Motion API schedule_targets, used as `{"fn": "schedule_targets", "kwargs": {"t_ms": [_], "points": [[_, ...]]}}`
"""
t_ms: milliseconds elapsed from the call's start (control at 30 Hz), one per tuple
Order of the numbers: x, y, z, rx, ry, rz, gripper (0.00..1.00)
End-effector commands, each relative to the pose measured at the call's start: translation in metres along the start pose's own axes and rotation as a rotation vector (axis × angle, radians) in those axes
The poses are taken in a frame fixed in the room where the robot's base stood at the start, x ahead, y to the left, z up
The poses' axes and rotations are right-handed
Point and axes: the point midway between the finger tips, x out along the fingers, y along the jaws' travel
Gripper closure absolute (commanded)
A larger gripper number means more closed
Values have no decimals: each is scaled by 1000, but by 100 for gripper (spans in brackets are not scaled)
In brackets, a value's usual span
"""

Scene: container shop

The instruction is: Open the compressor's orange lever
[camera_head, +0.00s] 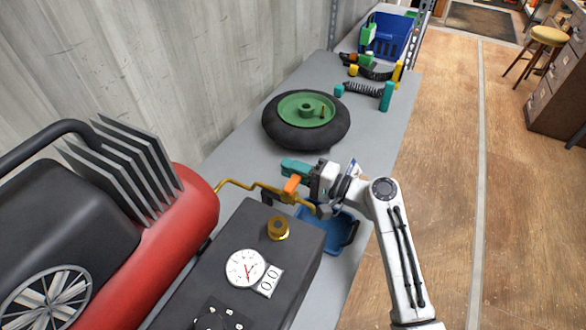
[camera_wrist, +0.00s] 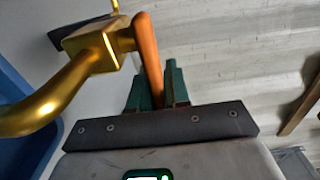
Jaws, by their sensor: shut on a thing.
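The compressor (camera_head: 183,215) is at the left in the head view, with a red tank and a dark body. A brass pipe (camera_head: 235,185) runs from it to a valve with the orange lever (camera_head: 291,185). My gripper (camera_head: 298,176) is at the valve, reaching in from the right. In the wrist view the orange lever (camera_wrist: 149,55) stands between the dark green fingers of my gripper (camera_wrist: 156,78), which are closed on it. The lever's root meets the gold valve block (camera_wrist: 92,47). Part of the valve is hidden behind the gripper in the head view.
A gauge (camera_head: 245,268) and a brass knob (camera_head: 278,227) sit on the dark panel below the valve. A blue tray (camera_head: 333,236) lies under my arm. A black wheel with a green hub (camera_head: 306,108) lies behind on the grey table (camera_head: 232,142). The wooden floor at right is open.

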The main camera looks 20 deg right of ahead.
Motion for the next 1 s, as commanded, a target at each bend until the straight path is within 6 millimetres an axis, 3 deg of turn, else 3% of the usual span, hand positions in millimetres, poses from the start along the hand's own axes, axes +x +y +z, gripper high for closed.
{"fn": "schedule_targets", "kwargs": {"t_ms": [1000], "points": [[-7,1,-2,1,133,2,100]]}}
